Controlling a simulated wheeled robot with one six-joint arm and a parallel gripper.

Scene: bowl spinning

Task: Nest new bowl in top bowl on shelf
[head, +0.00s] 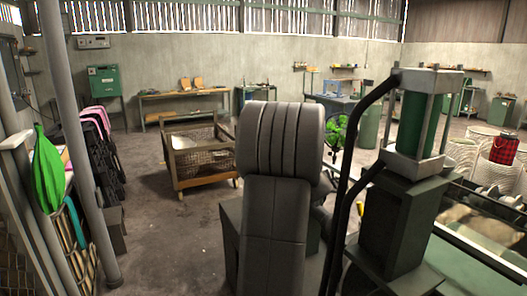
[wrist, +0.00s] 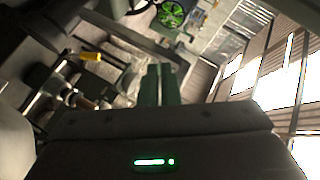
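I cannot pick out a single new bowl or which bowl is the top one on a shelf. In the wrist view my gripper (wrist: 159,84) shows two dark green fingers lying side by side, with no clear gap and no bowl between them. My gripper is not visible in the head view, where my large grey arm link fills the middle.
The green-cylinder machine (head: 414,125) stands at right front. A wooden cart with a wire basket (head: 203,158) stands left of centre. A grey pole (head: 80,150) and a green bag (head: 48,175) are at left. Bare floor (head: 170,235) lies at front left.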

